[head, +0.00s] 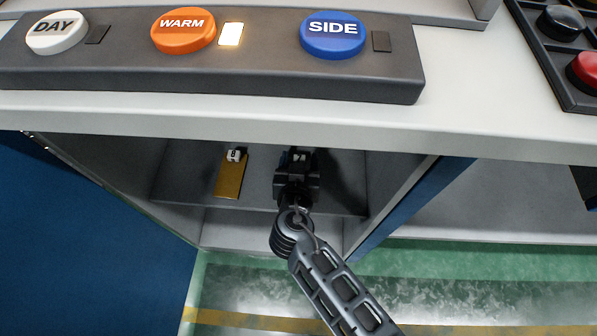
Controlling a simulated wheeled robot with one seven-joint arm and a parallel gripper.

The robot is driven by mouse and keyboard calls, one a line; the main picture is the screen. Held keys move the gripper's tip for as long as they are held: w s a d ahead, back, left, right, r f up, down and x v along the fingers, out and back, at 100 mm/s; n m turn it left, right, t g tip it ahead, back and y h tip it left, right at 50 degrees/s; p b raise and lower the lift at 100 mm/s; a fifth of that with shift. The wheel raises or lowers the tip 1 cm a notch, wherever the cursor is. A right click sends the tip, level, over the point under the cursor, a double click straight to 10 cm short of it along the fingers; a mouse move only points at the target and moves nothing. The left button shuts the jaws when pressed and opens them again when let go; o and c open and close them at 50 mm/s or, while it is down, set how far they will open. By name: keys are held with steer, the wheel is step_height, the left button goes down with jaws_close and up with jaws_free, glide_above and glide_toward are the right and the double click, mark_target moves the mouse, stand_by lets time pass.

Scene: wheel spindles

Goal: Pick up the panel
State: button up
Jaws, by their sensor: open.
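A flat gold-brown panel (230,180) lies on the shelf inside the open cabinet under the counter. A small white piece with a dark mark (236,155) sits at its far end; the mark is too small to read surely. My gripper (298,158) reaches into the same cabinet, to the right of the panel and apart from it. It is open; its fingertips are dark against the shadow, and I see nothing held between them.
The cabinet shelf (180,185) has side walls close on both sides. The counter edge (300,128) overhangs it. A console above carries a white DAY button (57,32), an orange WARM button (183,30) beside a lit square, and a blue SIDE button (333,36).

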steer(key=shift+c, duration=0.4)
jaws_close()
steer(key=shift+r, duration=0.15)
